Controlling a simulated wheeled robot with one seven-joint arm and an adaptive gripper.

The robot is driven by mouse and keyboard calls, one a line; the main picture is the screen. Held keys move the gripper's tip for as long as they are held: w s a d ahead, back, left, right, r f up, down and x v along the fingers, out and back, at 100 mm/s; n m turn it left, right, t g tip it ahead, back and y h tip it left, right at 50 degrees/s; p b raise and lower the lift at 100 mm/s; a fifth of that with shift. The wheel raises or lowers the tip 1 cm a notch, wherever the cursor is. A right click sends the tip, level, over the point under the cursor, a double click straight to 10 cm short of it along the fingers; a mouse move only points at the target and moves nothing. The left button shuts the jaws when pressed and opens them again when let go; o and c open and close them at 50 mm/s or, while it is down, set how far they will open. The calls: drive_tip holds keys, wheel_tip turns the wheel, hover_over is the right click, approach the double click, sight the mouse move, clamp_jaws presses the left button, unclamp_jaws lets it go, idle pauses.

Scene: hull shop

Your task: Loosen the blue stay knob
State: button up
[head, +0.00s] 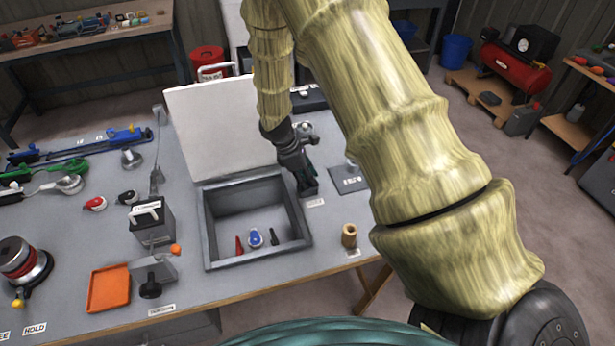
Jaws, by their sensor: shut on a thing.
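My gripper (305,180) points down at the right back corner of an open grey box (207,225), beside its rim. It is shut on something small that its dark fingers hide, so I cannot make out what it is. No blue stay knob shows clearly at the gripper. The white lid (222,125) of the box stands raised at the back, tilted away. Inside the box lie a small blue-and-white piece (255,238), a red piece (239,245) and a dark piece (275,240). I cannot tell whether the blue piece is a knob.
A dark plate (348,179) lies right of my gripper, and a tan cylinder (349,236) stands near the front edge. My arm hides the table's right side.

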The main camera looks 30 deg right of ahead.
drive_tip(key=shift+d, duration=0.1)
drive_tip(key=o, duration=1)
drive_tip(key=shift+o, duration=0.2)
drive_tip(key=shift+w+r, duration=0.1)
drive_tip(key=shift+r, duration=0.1)
drive_tip(key=v, duration=1.1)
drive_tip(key=shift+r, duration=0.3)
